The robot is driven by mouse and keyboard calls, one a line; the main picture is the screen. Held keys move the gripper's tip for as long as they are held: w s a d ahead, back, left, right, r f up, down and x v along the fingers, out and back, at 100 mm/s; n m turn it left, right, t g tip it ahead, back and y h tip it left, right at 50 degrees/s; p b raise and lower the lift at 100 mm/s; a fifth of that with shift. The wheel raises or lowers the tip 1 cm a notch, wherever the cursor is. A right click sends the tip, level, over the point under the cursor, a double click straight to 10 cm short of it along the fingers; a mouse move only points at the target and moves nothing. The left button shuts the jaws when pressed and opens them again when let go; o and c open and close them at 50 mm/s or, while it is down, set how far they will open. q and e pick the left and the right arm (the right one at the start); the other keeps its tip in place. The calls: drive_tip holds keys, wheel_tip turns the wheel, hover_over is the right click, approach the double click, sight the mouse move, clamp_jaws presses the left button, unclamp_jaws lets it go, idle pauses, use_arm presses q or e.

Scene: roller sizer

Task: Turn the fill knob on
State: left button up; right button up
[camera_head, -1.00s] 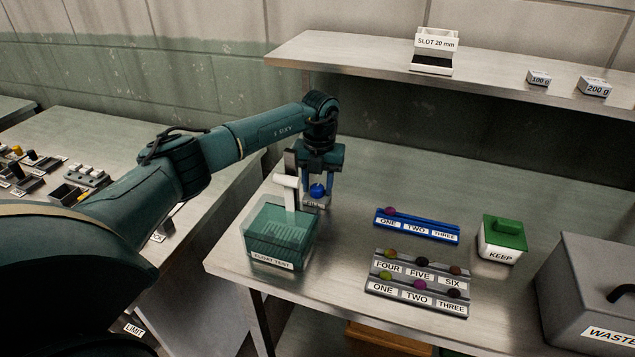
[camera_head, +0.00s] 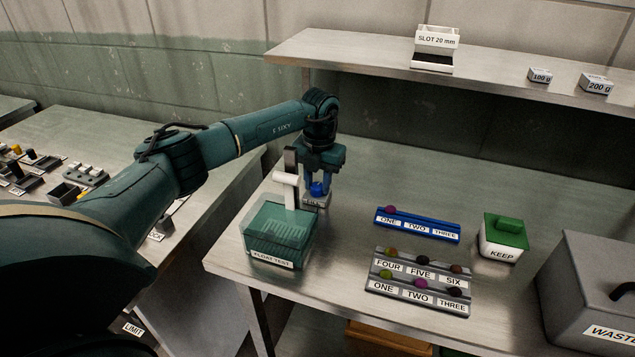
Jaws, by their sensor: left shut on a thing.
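The fill knob (camera_head: 317,189) is a round blue knob on a small grey base with a label, too small to read fully, behind and right of the float test tank. My left gripper (camera_head: 318,186) points down over it and is shut on the knob, with the fingers on its two sides. The float test tank (camera_head: 272,236) is a clear green box with a white spout (camera_head: 286,180) on a dark post above its back edge. My right gripper is not in view.
A blue rack (camera_head: 417,226) and a grey rack (camera_head: 418,285) hold coloured balls. A green-lidded KEEP box (camera_head: 502,240) and a grey WASTE bin (camera_head: 590,285) stand to the right. A shelf (camera_head: 500,75) runs above the back of the bench.

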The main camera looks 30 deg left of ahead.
use_arm(q)
drive_tip(key=shift+m, duration=1)
drive_tip(key=shift+m+b, duration=0.4)
drive_tip(key=shift+m, duration=0.5)
drive_tip(key=m, duration=0.2)
drive_tip(key=shift+m, duration=0.4)
drive_tip(key=m+b, duration=0.1)
drive_tip(key=m, duration=0.6)
drive_tip(key=shift+b, duration=0.4)
drive_tip(key=shift+m, duration=0.8)
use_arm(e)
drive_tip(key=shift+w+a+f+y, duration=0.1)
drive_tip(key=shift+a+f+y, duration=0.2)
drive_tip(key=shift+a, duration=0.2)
use_arm(q)
drive_tip(key=shift+r, duration=0.1)
drive_tip(key=o, duration=1)
